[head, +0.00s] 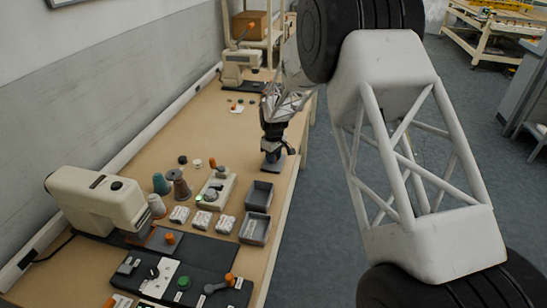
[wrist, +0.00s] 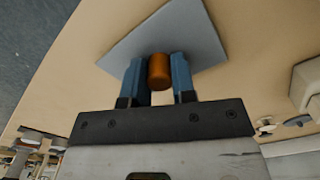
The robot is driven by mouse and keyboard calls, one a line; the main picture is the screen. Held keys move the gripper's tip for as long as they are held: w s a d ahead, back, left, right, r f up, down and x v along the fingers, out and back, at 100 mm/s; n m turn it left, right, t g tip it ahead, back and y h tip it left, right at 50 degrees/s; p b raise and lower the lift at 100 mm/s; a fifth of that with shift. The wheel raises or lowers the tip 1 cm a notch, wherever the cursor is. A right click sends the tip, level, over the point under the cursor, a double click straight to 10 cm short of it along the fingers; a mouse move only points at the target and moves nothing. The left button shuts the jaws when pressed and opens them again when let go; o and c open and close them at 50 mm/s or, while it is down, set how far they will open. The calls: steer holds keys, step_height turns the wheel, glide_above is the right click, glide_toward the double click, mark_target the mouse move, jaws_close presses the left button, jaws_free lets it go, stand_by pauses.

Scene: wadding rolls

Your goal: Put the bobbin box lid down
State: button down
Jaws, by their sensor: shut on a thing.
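The bobbin box lid is a flat grey plate with an orange knob; in the wrist view its plate (wrist: 185,32) lies beyond my fingertips. My gripper (wrist: 158,72) has its two blue fingers shut around the orange knob. In the head view my gripper (head: 272,147) points down over the right part of the table, with the grey lid (head: 275,164) beneath it. I cannot tell whether the lid touches the table. Two open grey boxes, one (head: 259,194) behind the other (head: 255,229), sit just nearer along the table's right edge.
Left of the boxes are a pale control block (head: 216,191), thread cones (head: 181,187) and several small white packets. A sewing machine (head: 100,200) stands at the left and another (head: 240,67) at the far end. The tabletop (head: 205,125) beyond the cones is mostly clear.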

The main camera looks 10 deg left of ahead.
steer(key=shift+f, duration=0.1)
steer(key=c, duration=0.9)
jaws_free()
steer(key=shift+c, duration=0.2)
step_height(320, 180, up, 12)
stand_by(0.7)
